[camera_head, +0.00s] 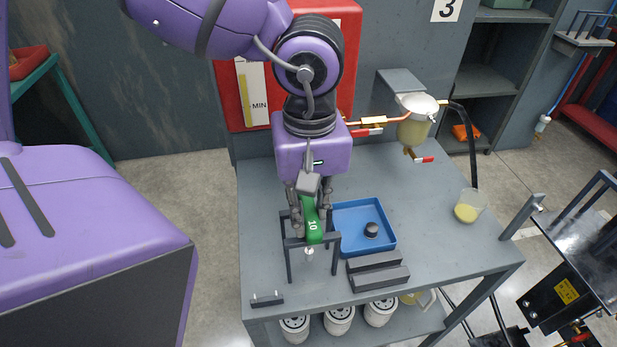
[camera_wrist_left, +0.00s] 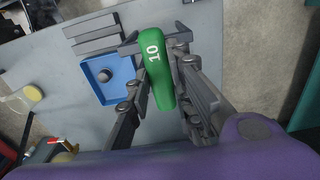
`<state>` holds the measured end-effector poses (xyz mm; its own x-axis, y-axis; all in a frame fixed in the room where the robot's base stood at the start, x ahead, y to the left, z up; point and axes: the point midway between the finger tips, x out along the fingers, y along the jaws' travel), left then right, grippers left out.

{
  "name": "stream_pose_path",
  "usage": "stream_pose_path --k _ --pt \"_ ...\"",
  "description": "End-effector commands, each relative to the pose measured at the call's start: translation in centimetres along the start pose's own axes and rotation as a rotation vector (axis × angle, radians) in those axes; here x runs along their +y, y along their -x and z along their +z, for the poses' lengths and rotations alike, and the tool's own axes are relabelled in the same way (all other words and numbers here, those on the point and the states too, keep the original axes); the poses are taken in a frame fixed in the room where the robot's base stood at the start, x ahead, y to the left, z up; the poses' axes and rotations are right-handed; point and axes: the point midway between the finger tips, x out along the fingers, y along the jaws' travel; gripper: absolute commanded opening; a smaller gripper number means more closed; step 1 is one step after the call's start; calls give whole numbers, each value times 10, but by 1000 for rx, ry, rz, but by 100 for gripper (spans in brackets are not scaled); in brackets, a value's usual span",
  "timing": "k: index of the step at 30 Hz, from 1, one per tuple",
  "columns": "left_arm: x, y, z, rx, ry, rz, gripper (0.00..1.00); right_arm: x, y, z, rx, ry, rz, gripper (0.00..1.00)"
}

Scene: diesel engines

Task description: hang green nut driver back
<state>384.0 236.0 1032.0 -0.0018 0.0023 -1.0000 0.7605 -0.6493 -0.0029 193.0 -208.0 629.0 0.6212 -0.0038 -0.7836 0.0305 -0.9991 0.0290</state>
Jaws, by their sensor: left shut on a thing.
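The green nut driver (camera_head: 313,232), marked 10, is in my left gripper (camera_head: 311,212), which is shut on its handle. The handle also shows between the fingers in the left wrist view (camera_wrist_left: 157,78). A silver end shows below the handle in the head view. The driver is at the dark grey rack (camera_head: 288,243) on the grey workbench, by its top bars. I cannot tell whether the driver rests in the rack or is held just above it. A rack bar crosses behind the handle in the left wrist view (camera_wrist_left: 130,49). My right gripper is not in view.
A blue tray (camera_head: 385,246) with a black cap (camera_head: 371,229) stands right of the rack. Dark blocks (camera_head: 378,280) lie in front of it. A beaker (camera_head: 468,207) of yellow liquid stands at the right. The bench (camera_head: 262,215) is clear left of the rack.

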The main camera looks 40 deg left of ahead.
Motion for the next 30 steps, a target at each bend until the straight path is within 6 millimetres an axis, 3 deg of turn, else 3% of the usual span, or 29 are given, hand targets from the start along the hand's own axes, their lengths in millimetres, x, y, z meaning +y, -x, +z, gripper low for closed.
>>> stream_pose_path --k 14,15,19,26,30 --pt "0 -4 0 1 0 1 0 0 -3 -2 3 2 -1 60" --pt "0 -4 0 1 0 1 24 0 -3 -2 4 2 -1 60" --pt "0 -4 0 0 0 1 41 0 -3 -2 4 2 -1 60" --pt "0 -4 0 0 0 1 42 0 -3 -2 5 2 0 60" --pt "0 -4 0 0 0 0 56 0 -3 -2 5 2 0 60"
